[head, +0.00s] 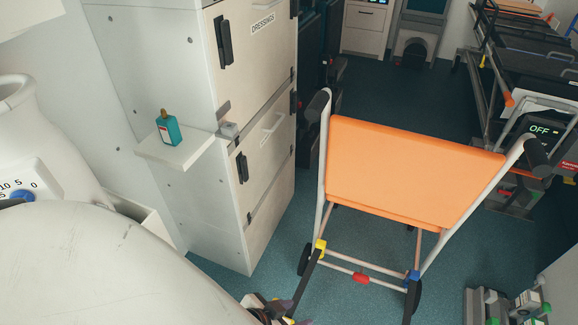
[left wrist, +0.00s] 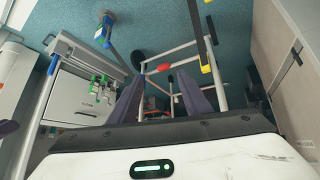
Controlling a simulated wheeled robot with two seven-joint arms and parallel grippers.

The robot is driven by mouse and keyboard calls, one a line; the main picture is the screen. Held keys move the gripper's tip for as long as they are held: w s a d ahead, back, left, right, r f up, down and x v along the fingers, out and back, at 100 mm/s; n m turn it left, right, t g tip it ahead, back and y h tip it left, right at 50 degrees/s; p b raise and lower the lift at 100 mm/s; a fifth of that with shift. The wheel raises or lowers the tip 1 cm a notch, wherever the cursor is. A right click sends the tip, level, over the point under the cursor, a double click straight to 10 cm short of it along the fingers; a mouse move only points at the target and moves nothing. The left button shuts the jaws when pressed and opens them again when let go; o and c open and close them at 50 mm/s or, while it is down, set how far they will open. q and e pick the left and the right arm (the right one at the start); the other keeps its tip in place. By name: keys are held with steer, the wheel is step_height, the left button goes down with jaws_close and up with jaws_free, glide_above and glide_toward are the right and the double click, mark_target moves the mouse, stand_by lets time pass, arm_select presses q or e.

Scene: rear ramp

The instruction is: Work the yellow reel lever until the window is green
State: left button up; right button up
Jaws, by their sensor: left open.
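An orange wheeled chair (head: 415,170) stands on the blue floor. A yellow fitting (head: 320,243) is on its lower left frame, and it also shows in the left wrist view (left wrist: 206,69). A dark strap (head: 307,280) runs from the fitting down towards my left gripper (head: 282,306) at the bottom edge. In the left wrist view the purple fingers of this gripper (left wrist: 160,76) are spread apart, with nothing seen held between them. I cannot make out the yellow reel, its lever or its window clearly in either view. My right gripper is not in view.
A blue fitting (head: 412,275) and a red piece (head: 361,277) are on the chair's lower frame. Grey floor hardware with green parts (head: 525,300) stands at lower right. A white cabinet (head: 235,185) with a shelf (head: 160,148) stands left. Floor lies open between cabinet and chair.

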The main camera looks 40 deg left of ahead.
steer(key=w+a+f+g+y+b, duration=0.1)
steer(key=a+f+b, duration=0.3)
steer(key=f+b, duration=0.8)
arm_select(q)
steer(key=w+a+f+n+g+y+b, duration=0.1)
steer(key=a+f, duration=0.3)
steer(key=f, duration=0.5)
steer(key=w+a+f+n+g+y+b, duration=0.1)
steer(key=w+a+f+n+b, duration=0.1)
steer(key=f, duration=0.8)
steer(key=w+a+f+n+g+b, duration=0.1)
steer(key=w+a+f+b, duration=0.1)
steer(key=a+f, duration=0.5)
steer(key=shift+w+a+f+n+y, duration=0.1)
steer(key=shift+w+f+n+y, duration=0.1)
steer(key=shift+w+f, duration=0.35)
steer(key=shift+w+f+n+y, duration=0.1)
steer(key=shift+w+f+y, duration=0.2)
steer(key=shift+f, duration=0.4)
steer(key=b+x, duration=0.3)
steer(key=x, duration=0.2)
steer(key=shift+w+f+b, duration=0.25)
steer(key=shift+f+b, duration=0.05)
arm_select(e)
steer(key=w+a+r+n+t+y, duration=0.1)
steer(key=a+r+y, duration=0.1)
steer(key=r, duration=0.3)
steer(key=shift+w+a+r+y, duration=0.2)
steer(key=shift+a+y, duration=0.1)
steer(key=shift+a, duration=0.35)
